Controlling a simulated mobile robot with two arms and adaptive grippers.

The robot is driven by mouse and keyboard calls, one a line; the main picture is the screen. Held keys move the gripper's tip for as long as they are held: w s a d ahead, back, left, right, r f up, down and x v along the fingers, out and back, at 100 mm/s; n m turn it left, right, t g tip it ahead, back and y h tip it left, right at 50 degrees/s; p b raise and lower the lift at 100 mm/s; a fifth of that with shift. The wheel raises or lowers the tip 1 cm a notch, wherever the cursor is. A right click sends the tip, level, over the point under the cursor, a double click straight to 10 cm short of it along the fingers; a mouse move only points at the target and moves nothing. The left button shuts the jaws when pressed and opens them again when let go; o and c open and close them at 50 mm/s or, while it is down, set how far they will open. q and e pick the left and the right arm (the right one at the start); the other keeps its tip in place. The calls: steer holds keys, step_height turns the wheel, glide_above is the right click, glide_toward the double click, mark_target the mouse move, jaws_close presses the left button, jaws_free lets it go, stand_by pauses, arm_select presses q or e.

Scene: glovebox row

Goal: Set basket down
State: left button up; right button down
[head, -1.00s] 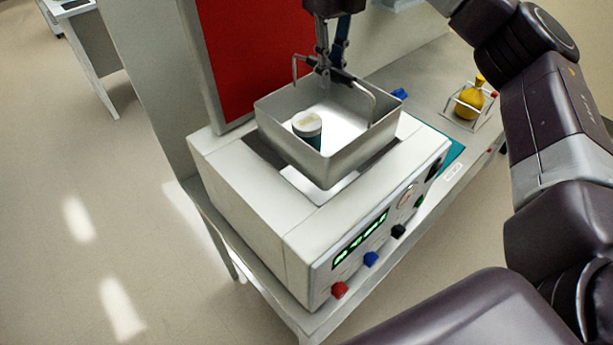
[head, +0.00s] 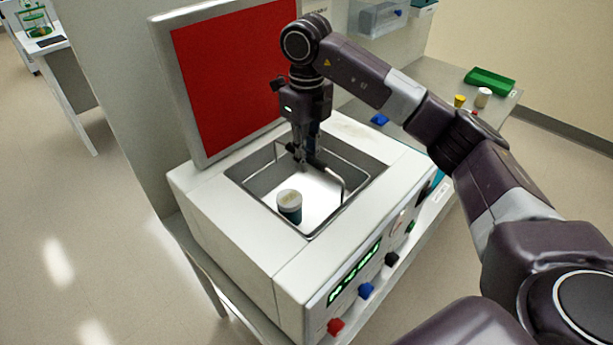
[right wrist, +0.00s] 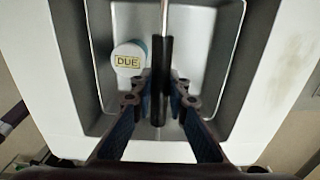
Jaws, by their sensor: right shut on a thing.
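The metal basket (head: 262,198) sits sunk in the square opening of the white ultrasonic bath (head: 238,236), its rim about level with the bath's top. A jar with a white lid and teal body (head: 289,206) stands inside the basket near its left front. In the right wrist view the jar's lid (right wrist: 128,60) bears a yellow "DUE" label. My right gripper (head: 307,160) points down and is shut on the basket's handle. The handle's black grip (right wrist: 157,85) lies between the fingers in the wrist view. My left gripper is not in view.
A red panel in a grey frame (head: 230,75) stands upright behind the bath. The bath's front has a green display (head: 354,274) and coloured knobs. A green tray (head: 490,81) and small containers sit on the bench at the right. Floor is open at left.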

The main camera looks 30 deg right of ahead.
step_height(320, 180, down, 6)
steer(key=p, duration=0.1)
steer(key=shift+f, duration=0.25)
steer(key=c, duration=1.9)
jaws_free()
